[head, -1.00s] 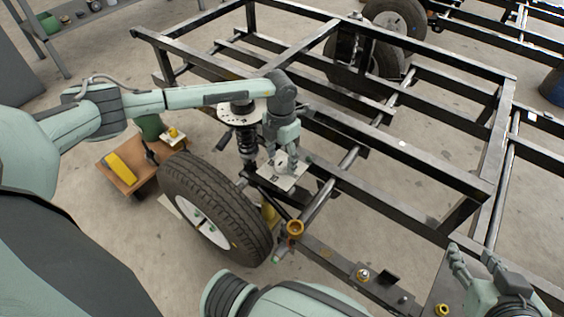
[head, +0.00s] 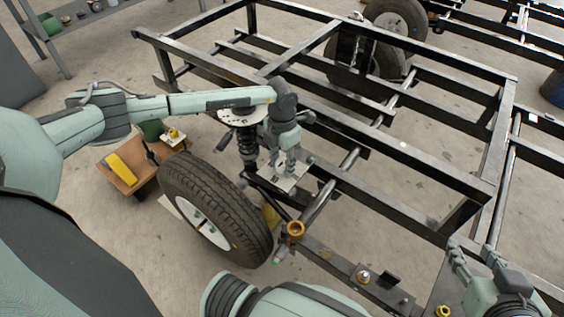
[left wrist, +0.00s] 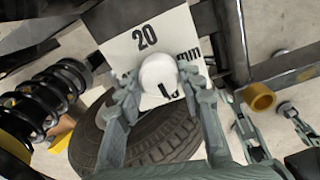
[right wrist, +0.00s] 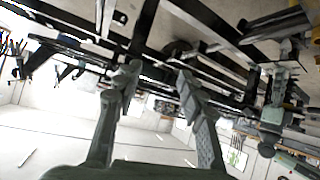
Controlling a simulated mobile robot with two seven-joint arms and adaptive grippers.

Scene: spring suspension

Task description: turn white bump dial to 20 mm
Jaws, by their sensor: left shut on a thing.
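The white bump dial is a round white knob (left wrist: 158,73) on a pale plate (left wrist: 178,32) in the left wrist view. The plate reads "20" above the knob, "mm" to its right, and other partly covered marks. No pointer shows clearly on the knob. In the head view the plate (head: 296,178) lies by the frame, behind the wheel. My left gripper (head: 287,170) points down at the plate; its fingers (left wrist: 158,85) are shut on the knob, one on each side. My right gripper (head: 474,256) is open and empty at the lower right; its spread fingers show in the right wrist view (right wrist: 155,75).
A black coil spring (head: 247,147) and a tyre (head: 215,205) stand left of the plate. Black frame rails (head: 400,165) run to the right. A brass ring (head: 295,228) is in front. A wooden box (head: 130,175) sits on the floor at left.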

